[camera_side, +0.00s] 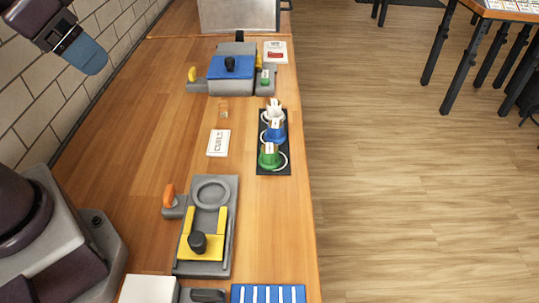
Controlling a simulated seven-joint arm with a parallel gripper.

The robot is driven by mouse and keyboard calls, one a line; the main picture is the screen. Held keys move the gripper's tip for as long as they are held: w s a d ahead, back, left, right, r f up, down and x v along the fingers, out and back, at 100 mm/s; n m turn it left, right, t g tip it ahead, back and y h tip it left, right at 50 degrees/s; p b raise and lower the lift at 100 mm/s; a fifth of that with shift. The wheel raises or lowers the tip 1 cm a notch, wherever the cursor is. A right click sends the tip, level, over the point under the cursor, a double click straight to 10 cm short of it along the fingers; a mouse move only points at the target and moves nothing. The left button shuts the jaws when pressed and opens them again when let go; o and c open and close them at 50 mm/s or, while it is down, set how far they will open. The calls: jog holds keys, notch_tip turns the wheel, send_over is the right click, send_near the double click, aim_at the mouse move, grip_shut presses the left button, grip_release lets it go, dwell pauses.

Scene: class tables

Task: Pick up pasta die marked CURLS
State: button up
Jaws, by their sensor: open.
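A white flat piece marked CURLS (219,143) lies on the wooden table, left of a dark tray (261,171); I cannot tell whether it is a card or the die itself. The tray holds a green round piece (268,156), a blue one (275,133) and a white one (271,114) in a row. They carry small pale tags, too small to read. My gripper (90,58) is at the top left, a blue-tipped end above the table's left side by the wall. It is open, apart from all of these, with nothing seen in it.
A grey and blue machine (230,68) and a red-marked card (275,52) stand farther back. A grey fixture with yellow parts (205,225) sits nearer. A blue-striped item (268,293) lies at the front. The table's right edge is open.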

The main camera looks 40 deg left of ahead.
notch_tip(320, 180, down, 2)
jog(key=w+g, duration=0.2)
jog(key=m+g, duration=0.4)
jog(key=m, duration=0.8)
send_over(270, 148)
notch_tip(270, 148, down, 18)
jog(key=f, duration=0.7)
jog(key=shift+s+a+f, duration=0.2)
jog(key=shift+s, duration=0.2)
jog(key=shift+w+d+f, duration=0.1)
jog(key=shift+w+f, duration=0.1)
jog(key=shift+f, duration=1.1)
jog(key=shift+w+d+f, duration=0.1)
jog(key=shift+w+f, duration=0.05)
jog(key=shift+f, duration=1.15)
jog(key=c, duration=1.1)
